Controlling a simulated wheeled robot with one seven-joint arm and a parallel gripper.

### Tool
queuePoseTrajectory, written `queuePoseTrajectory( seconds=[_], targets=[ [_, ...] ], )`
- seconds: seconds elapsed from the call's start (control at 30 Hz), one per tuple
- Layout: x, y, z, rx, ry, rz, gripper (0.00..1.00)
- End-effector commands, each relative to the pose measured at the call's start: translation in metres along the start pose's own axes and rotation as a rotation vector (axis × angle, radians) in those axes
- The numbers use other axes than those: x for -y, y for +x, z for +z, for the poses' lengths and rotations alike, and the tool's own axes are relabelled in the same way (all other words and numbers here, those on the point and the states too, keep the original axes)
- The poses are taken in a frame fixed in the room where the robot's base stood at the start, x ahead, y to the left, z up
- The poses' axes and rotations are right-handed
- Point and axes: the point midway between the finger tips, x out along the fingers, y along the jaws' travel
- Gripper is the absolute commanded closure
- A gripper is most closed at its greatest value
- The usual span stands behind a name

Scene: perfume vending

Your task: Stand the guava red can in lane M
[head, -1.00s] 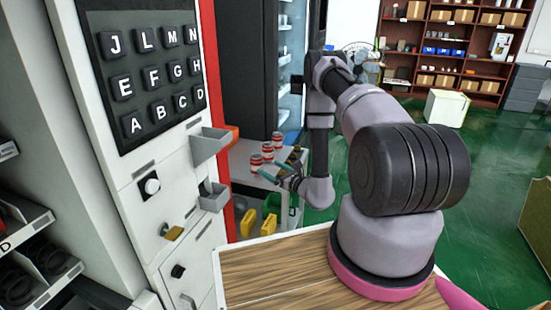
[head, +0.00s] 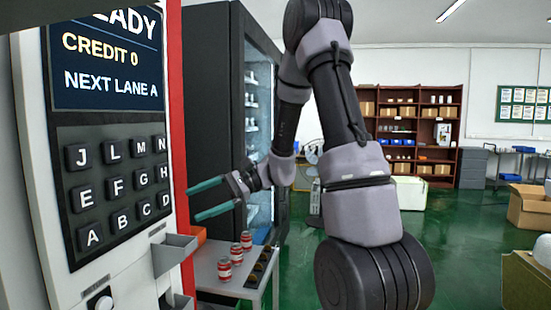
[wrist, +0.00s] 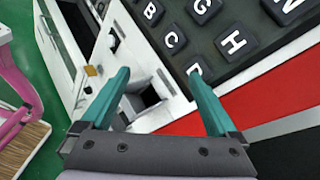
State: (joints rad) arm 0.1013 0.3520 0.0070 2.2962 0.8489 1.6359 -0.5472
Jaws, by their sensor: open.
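Three red and white cans stand upright in a row on a small side table in the head view: a near can (head: 225,269), a middle can (head: 237,254) and a far can (head: 246,240). Their labels are too small to read, so I cannot tell whether one is the guava red can. My gripper (head: 192,204) is open and empty, above and left of the cans, its teal fingers pointing at the machine's keypad. In the wrist view my gripper (wrist: 159,78) faces the keypad and a grey bin (wrist: 150,95). Lane M is not in view; the keypad has an M key (head: 137,147).
The machine's keypad panel (head: 85,170) and screen (head: 105,50) stand at the left; the screen reads "CREDIT 0" and "NEXT LANE A". A grey bin (head: 172,250) juts out below the keys. A dark glass-front cabinet (head: 215,120) stands behind my arm.

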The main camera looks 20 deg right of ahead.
Motion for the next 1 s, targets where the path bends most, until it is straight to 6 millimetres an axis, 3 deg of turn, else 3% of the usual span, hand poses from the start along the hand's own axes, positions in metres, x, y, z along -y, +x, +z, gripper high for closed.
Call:
queuePoseTrajectory(
  seconds=[0.03,0.2,0.5,0.8,1.0],
  targets=[
    [-0.007,-0.005,0.02,-0.043,-0.064,0.059,0.05],
    [-0.04,-0.027,0.061,-0.225,-0.254,0.252,0.05],
    [-0.079,-0.092,0.107,-0.651,-0.607,0.468,0.05],
    [-0.087,-0.155,0.143,-1.04,-0.891,0.516,0.05],
    [-0.087,-0.168,0.152,-1.123,-0.948,0.513,0.05]
  ],
)
